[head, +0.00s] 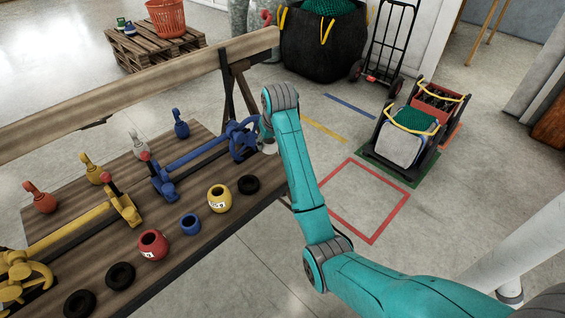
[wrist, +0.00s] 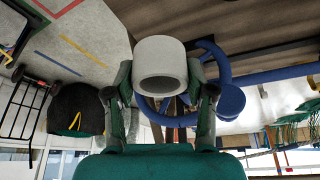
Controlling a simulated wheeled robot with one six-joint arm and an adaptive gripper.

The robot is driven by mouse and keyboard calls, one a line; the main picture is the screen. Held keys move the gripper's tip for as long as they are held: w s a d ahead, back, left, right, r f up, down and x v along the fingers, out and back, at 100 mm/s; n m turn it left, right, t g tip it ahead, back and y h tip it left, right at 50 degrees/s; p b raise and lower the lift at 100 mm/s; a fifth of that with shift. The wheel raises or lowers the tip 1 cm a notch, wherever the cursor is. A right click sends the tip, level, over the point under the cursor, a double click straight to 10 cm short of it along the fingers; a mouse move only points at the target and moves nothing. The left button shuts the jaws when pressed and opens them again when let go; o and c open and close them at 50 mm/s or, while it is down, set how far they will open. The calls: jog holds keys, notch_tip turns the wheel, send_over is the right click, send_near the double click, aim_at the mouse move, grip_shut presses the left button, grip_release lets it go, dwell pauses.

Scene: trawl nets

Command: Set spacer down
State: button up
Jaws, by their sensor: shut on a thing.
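A pale grey-white hollow spacer (wrist: 160,57) sits between the two fingers of my gripper (wrist: 163,92) in the wrist view, with its open end toward the camera. My gripper is shut on it. In the head view a small part of the pale spacer (head: 269,148) shows beside my arm, near the blue handwheel (head: 243,140) at the bench's right end. My arm hides most of the gripper there. I cannot tell whether the spacer touches the bench. A red spacer (head: 153,245), a blue spacer (head: 190,224) and a yellow spacer (head: 219,198) stand on the wooden bench (head: 215,232).
Black rings (head: 249,184) lie along the bench's front side. Blue (head: 180,168) and yellow (head: 75,232) clamps with long bars lie across it. Coloured weights (head: 181,124) stand at the back. A wooden beam (head: 150,80) runs behind. A red floor square (head: 368,200) is empty.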

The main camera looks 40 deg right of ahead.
send_over(272, 167)
jog(key=s, duration=0.1)
notch_tip(272, 167, down, 6)
jog(key=shift+s+a+r, duration=0.1)
jog(key=shift+a, duration=0.05)
jog(key=shift+a+f, duration=0.1)
jog(key=shift+f, duration=2)
jog(key=o, duration=1.2)
jog(key=shift+f, duration=0.15)
jog(key=shift+c, duration=0.2)
jog(key=v, duration=1.2)
